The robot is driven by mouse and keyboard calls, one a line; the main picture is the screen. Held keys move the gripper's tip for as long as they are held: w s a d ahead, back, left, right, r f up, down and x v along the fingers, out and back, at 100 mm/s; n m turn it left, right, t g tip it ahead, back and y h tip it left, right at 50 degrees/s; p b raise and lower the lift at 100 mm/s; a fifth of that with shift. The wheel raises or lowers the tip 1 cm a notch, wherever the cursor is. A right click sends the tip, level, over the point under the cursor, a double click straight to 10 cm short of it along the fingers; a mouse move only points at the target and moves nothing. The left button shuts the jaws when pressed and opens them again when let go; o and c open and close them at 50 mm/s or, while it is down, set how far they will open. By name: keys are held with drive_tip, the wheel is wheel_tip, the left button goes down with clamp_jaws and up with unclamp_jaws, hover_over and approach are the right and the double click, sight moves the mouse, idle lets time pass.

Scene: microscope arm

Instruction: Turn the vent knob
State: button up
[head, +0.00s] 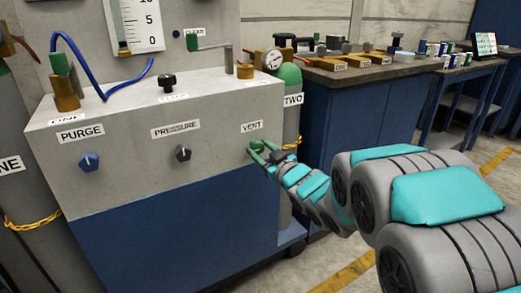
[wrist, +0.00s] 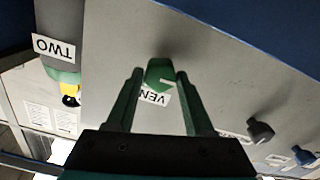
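The green vent knob (head: 255,145) is on the right part of the grey panel's front, under the VENT label (head: 251,126). In the wrist view the knob (wrist: 160,71) is at the upper middle and the label shows upside down, partly covered. My gripper (head: 262,152) is at the knob in the head view. In the wrist view my gripper (wrist: 160,76) is open, with one green finger on each side of the knob. Small gaps seem to show beside the knob; I cannot tell whether a finger touches it.
The dark pressure knob (head: 183,153) and blue purge knob (head: 88,161) are further left on the panel. A green-topped cylinder (head: 290,100) labelled TWO stands right of the panel. A blue bench (head: 340,115) with tools is behind my arm.

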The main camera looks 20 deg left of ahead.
clamp_jaws()
drive_tip(key=shift+p, duration=0.35)
drive_tip(key=m+p, duration=0.3)
drive_tip(key=m, duration=0.1)
drive_tip(key=shift+r, duration=0.2)
drive_tip(key=m+p, duration=0.1)
drive_tip(key=m, duration=0.2)
drive_tip(key=shift+w+f+m, duration=0.1)
drive_tip(key=shift+m, duration=0.2)
drive_tip(key=m, duration=0.5)
drive_tip(key=shift+d+f, duration=0.1)
drive_tip(key=shift+f, duration=0.05)
drive_tip(key=m+b, duration=0.1)
drive_tip(key=m, duration=0.4)
drive_tip(key=shift+w+f+b, duration=0.1)
drive_tip(key=shift+b, duration=0.2)
drive_tip(key=shift+m, duration=0.3)
